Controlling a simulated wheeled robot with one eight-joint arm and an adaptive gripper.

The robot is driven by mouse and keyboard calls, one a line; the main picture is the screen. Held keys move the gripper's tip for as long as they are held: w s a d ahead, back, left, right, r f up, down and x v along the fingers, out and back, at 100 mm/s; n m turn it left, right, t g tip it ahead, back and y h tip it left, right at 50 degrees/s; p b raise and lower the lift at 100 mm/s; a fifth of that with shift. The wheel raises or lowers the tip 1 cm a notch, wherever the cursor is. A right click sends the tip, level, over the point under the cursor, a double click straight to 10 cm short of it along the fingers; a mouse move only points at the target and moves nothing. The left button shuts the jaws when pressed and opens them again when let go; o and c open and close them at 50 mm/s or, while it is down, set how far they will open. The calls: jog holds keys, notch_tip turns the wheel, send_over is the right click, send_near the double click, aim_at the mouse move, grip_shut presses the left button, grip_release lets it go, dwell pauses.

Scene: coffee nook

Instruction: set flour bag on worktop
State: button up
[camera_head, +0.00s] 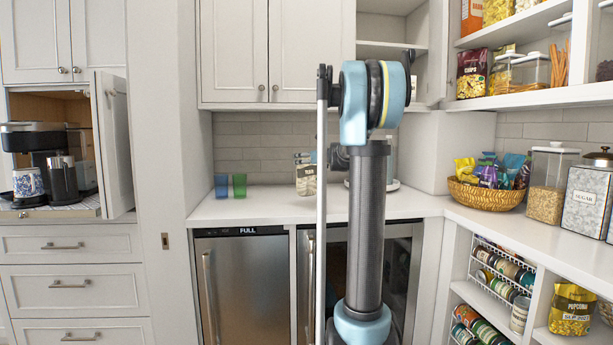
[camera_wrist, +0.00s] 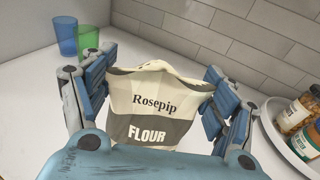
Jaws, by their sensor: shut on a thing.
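The flour bag (camera_wrist: 158,105) is cream with a grey band and reads "Rosepip FLOUR" in the wrist view. It is between the blue fingers of my gripper (camera_wrist: 158,100), which is shut on it. In the head view the flour bag (camera_head: 306,180) shows at the back of the white worktop (camera_head: 265,205), partly hidden by my arm. The worktop (camera_wrist: 40,130) lies below the bag in the wrist view. The bag's base is hidden by my gripper, so I cannot tell whether it touches the worktop.
A blue cup (camera_head: 221,186) and a green cup (camera_head: 239,185) stand left of the bag. A round tray (camera_wrist: 275,125) with jars (camera_wrist: 302,115) is to its right. A tiled wall (camera_wrist: 260,40) is behind. A snack basket (camera_head: 486,193) stands at right. The worktop's front left is clear.

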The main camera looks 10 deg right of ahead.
aim_at(309, 169)
jog(key=shift+f, duration=2.25)
jog(key=o, duration=2.1)
jog(key=shift+s, duration=0.1)
jog(key=v, duration=1.2)
